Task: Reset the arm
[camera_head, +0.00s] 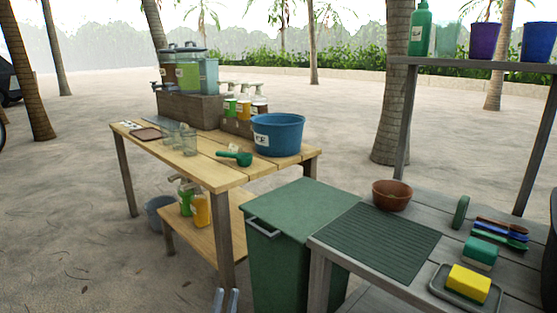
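My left gripper (226,302) shows only at the bottom edge, left of the green bin, as two grey fingertips. There is a narrow gap between them and nothing in it; the rest of this arm is below the frame. My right gripper is out of view. A brown clay bowl (391,196) stands upright on the grey slatted table at the right, well apart from the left gripper.
A green lidded bin (298,210) stands between the wooden table (215,168) and the grey table (335,252). The wooden table holds a blue tub (279,138) and a green scoop (238,158). A yellow sponge (468,283) lies at right. Sandy ground at left is open.

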